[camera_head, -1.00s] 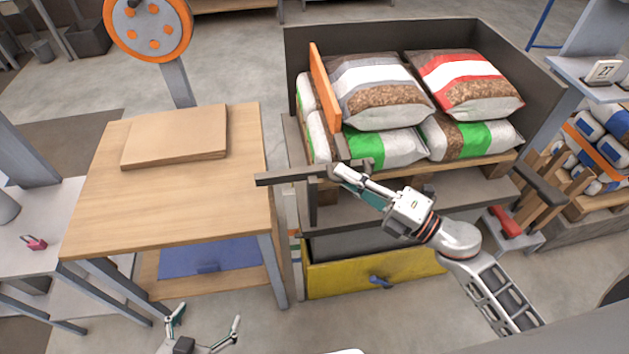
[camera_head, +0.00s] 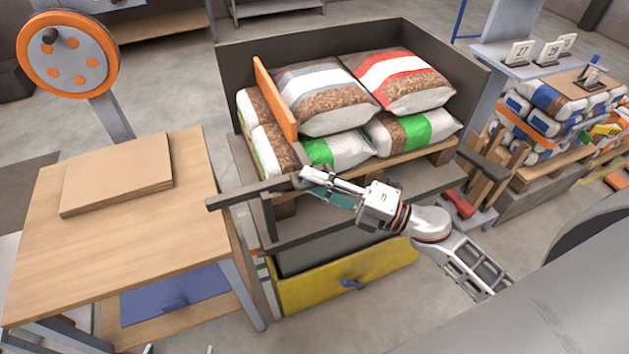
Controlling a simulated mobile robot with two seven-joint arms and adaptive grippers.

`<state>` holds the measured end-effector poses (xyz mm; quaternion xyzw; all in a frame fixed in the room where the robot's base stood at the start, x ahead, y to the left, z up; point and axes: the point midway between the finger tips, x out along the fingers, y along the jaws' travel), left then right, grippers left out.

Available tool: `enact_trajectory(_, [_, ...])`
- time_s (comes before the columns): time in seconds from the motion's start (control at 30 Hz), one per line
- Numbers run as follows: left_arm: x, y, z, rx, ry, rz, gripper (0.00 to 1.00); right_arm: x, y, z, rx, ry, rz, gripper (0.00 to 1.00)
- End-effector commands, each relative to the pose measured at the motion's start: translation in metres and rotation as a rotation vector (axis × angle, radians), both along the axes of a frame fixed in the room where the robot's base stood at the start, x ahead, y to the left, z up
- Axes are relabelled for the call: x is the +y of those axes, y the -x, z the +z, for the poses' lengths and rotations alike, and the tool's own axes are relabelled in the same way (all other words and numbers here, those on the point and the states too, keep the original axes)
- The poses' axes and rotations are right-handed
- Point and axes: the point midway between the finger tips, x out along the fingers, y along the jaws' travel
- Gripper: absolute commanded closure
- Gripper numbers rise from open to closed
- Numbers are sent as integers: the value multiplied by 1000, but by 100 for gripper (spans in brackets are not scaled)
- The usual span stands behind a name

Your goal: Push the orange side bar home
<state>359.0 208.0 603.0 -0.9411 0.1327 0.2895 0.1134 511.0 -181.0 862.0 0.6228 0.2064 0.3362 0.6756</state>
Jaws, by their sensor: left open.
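The orange side bar (camera_head: 275,98) is a flat upright board at the left of the stacked bags in the dark-walled bin (camera_head: 345,45). Its front end is near a dark grey bar (camera_head: 245,195) that juts out left at the bin's front. My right gripper (camera_head: 308,178) is at the right end of that grey bar, just below and in front of the orange bar's front end. Whether it touches either is unclear, and its finger gap cannot be made out. My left gripper (camera_head: 180,349) shows only as fingertips at the bottom edge, spread apart, far from the orange bar.
A wooden table (camera_head: 120,235) with a board (camera_head: 118,175) stands left, a blue tray (camera_head: 175,293) below it. A yellow drawer front (camera_head: 345,278) is under the bin. A red-topped part (camera_head: 460,203) and more stacked bags (camera_head: 545,110) are at right.

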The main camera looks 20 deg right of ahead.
Motion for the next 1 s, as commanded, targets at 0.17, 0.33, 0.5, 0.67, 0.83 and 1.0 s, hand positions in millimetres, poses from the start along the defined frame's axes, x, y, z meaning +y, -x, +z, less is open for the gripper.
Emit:
enact_trajectory(0.17, [0,2,-2,5,-1,-2,14,-4,5,-3,4,0,1,72])
enact_trajectory(0.33, [0,2,-2,4,0,-1,14,-22,22,-7,6,3,-1,72])
enact_trajectory(0.5, [-1,2,-1,3,0,-1,14,-48,47,-12,6,1,-1,72])
enact_trajectory(0.67, [-1,2,-1,3,0,-1,14,-68,67,-15,4,1,-1,72])
enact_trajectory(0.83, [-1,2,-1,4,1,-1,14,-82,79,-16,1,0,0,72])
enact_trajectory(1.0, [-1,2,-1,4,1,-1,14,-86,83,-17,0,0,-1,72])
